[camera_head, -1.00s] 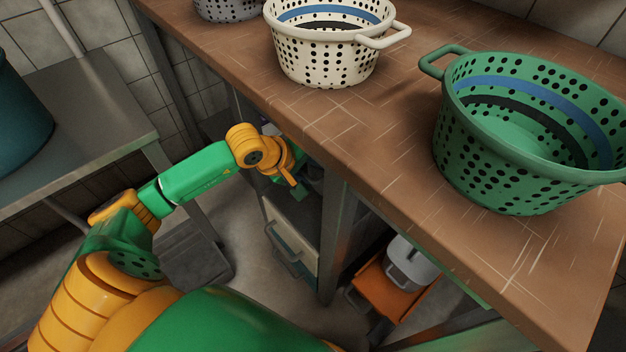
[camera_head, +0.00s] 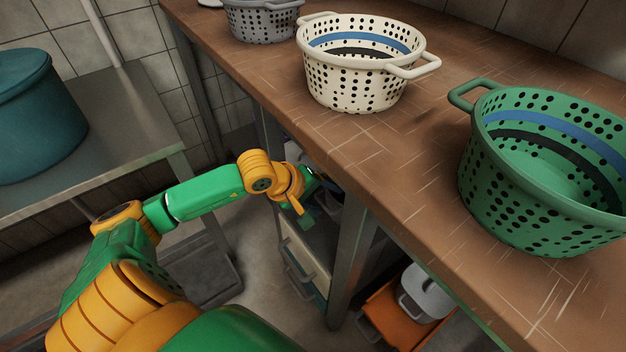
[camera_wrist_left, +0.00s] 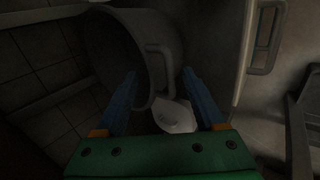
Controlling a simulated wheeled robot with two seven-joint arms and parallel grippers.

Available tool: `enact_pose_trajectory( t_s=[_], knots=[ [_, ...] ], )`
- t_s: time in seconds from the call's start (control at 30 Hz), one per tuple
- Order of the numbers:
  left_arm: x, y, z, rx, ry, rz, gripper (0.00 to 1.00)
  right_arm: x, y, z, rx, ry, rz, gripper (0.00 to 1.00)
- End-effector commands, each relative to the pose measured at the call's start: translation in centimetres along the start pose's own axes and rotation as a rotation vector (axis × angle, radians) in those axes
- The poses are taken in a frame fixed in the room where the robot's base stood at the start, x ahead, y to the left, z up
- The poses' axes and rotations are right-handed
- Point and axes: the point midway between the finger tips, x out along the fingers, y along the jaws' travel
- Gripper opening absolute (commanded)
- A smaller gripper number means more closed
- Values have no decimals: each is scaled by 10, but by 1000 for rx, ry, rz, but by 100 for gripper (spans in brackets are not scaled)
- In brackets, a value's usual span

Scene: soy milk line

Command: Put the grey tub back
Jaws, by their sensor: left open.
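In the left wrist view a large grey round tub (camera_wrist_left: 122,45) lies tilted in dim light, with a loop handle on its side. My left gripper (camera_wrist_left: 161,88) is open and empty, its two blue fingers pointing toward the tub's handle side. I cannot tell whether a finger touches it. In the head view my left gripper (camera_head: 312,196) reaches under the brown counter (camera_head: 400,150), where its tips are partly hidden. The tub cannot be made out clearly there. My right gripper is out of view.
On the counter stand a grey colander (camera_head: 262,22), a cream colander (camera_head: 350,85) and a green colander (camera_head: 500,190). A metal counter leg (camera_head: 352,262) is close to my gripper. Below are a drawer unit (camera_head: 302,268) and an orange crate (camera_head: 392,318). A teal pot (camera_head: 38,120) stands left.

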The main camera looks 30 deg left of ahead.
Motion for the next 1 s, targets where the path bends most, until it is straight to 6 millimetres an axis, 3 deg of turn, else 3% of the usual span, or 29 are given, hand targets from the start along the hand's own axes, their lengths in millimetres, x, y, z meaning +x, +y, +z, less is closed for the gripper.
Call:
enact_pose_trajectory(
  t_s=[0.2,0.3,0.53,1.0],
  knots=[
    [-61,0,1,11,1,-10,71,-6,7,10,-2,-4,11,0],
    [-72,1,0,-5,-1,-6,71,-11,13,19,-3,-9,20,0],
    [-84,1,0,0,-1,-2,71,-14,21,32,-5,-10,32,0],
    [-84,0,0,1,0,0,71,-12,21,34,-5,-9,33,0]
  ],
)
